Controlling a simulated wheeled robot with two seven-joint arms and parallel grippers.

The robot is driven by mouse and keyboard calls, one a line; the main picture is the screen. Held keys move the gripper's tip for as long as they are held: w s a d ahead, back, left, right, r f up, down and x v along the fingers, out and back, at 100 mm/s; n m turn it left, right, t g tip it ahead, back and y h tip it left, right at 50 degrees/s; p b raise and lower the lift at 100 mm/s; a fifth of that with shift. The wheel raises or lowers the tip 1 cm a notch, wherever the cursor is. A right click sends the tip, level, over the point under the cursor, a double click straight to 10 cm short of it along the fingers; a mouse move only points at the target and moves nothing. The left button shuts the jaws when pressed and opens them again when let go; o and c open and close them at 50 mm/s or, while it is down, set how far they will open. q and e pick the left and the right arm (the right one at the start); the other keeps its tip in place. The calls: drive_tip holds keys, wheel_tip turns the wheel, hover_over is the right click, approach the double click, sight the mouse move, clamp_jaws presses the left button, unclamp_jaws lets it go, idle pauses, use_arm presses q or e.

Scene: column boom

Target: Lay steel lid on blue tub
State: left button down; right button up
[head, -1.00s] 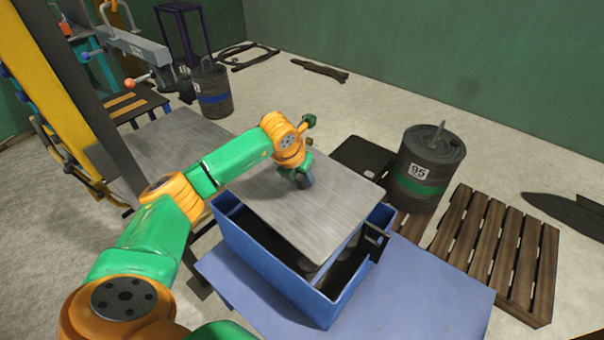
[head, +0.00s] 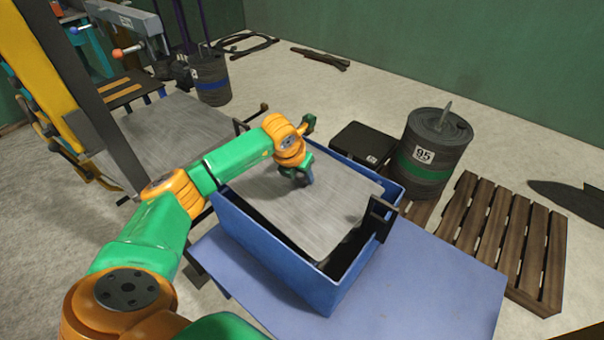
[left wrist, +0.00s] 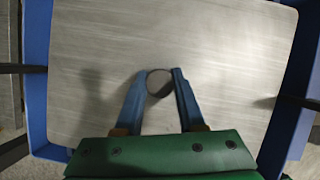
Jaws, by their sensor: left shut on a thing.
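The steel lid (head: 335,215) is a flat grey plate with a small round knob (left wrist: 159,84) on top. My left gripper (head: 307,181) is shut on the knob, with a finger on each side in the left wrist view. The blue tub (head: 270,265) stands below, with dark openings along its near and right sides. The lid is over the tub's mouth, and the far rim shows behind it. In the left wrist view, tub walls (left wrist: 297,105) show on both sides of the lid. I cannot tell whether the lid touches the tub. My right gripper is not in view.
The tub stands on a blue table (head: 440,285) with bare room at right. A black bracket (head: 380,218) sits at the tub's right end. Behind are a black box (head: 366,148), a green-banded drum (head: 431,165) and a wooden pallet (head: 500,240). A grey-topped table (head: 180,130) is at left.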

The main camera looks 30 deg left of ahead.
use_arm(q)
drive_tip(key=shift+f, duration=0.1)
drive_tip(key=c, duration=0.9)
unclamp_jaws()
drive_tip(key=shift+c, duration=0.2)
drive_tip(key=o, duration=0.5)
drive_tip(key=shift+s, duration=0.1)
